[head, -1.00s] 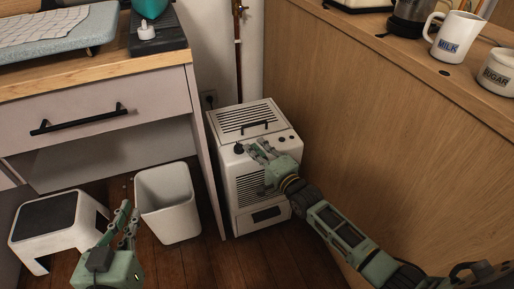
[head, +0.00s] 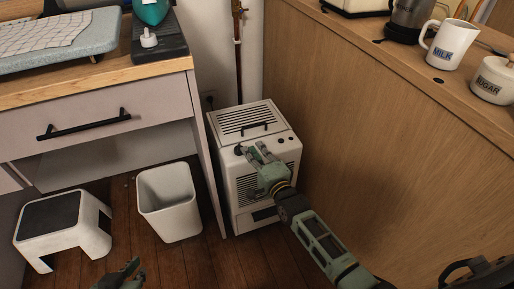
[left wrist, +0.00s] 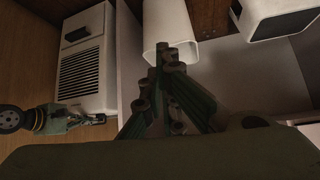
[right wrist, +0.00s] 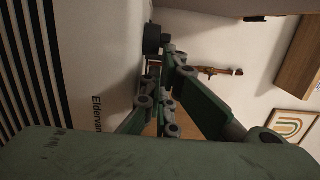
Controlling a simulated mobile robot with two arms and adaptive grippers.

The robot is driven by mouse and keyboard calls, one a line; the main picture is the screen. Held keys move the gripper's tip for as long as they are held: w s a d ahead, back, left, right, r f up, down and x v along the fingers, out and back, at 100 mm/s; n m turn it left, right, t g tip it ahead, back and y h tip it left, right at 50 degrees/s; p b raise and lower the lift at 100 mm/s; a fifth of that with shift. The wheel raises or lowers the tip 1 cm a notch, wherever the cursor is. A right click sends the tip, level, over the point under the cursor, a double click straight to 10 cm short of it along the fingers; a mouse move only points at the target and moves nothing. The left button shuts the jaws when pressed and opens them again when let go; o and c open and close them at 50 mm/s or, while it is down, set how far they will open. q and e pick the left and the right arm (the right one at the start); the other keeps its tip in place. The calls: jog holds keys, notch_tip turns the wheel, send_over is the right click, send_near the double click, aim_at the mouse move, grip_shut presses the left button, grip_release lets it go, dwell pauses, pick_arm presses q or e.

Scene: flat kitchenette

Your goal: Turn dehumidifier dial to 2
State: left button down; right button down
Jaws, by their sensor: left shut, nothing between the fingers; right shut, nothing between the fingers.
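The white dehumidifier (head: 267,117) stands on the floor between the drawer unit and the wooden panel. Its dark dial (head: 239,150) is at the left of the front's upper edge. It also shows in the right wrist view as a black knob (right wrist: 152,40) right by the fingertips. I cannot read its setting. My right gripper (head: 254,150) is shut and empty, its tips just right of the dial in the head view; contact is unclear. My left gripper (head: 132,268) is shut and empty, low over the floor, also seen in the left wrist view (left wrist: 160,50).
A white bin (head: 170,203) stands left of the dehumidifier, with a white step stool (head: 62,230) beyond it. The drawer unit (head: 100,115) is close on the left and the wooden panel (head: 370,130) on the right. Bare floor lies in front of the bin.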

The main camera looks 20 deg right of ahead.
jog(key=shift+s+a+m+h+p, duration=0.2)
jog(key=shift+m+h+p, duration=0.15)
jog(key=shift+h+p, duration=0.15)
jog(key=shift+s+a+m+h+p, duration=0.2)
jog(key=shift+m+h+p, duration=0.2)
jog(key=shift+h, duration=0.2)
jog(key=shift+a+f, duration=0.1)
pick_arm(q)
jog(key=s+a+f+g, duration=0.1)
jog(key=s+g, duration=0.1)
jog(key=s, duration=0.3)
jog(key=s+a+f+g+y, duration=0.1)
jog(key=s+a+f+g, duration=0.1)
jog(key=s, duration=0.3)
jog(key=shift+f+g, duration=0.15)
jog(key=shift+g, duration=0.45)
pick_arm(e)
jog(key=shift+s, duration=0.1)
pick_arm(q)
jog(key=shift+a+p, duration=0.1)
jog(key=shift+p, duration=0.25)
pick_arm(e)
jog(key=shift+s+a, duration=0.15)
jog(key=shift+a, duration=0.1)
pick_arm(q)
jog(key=shift+r, duration=0.2)
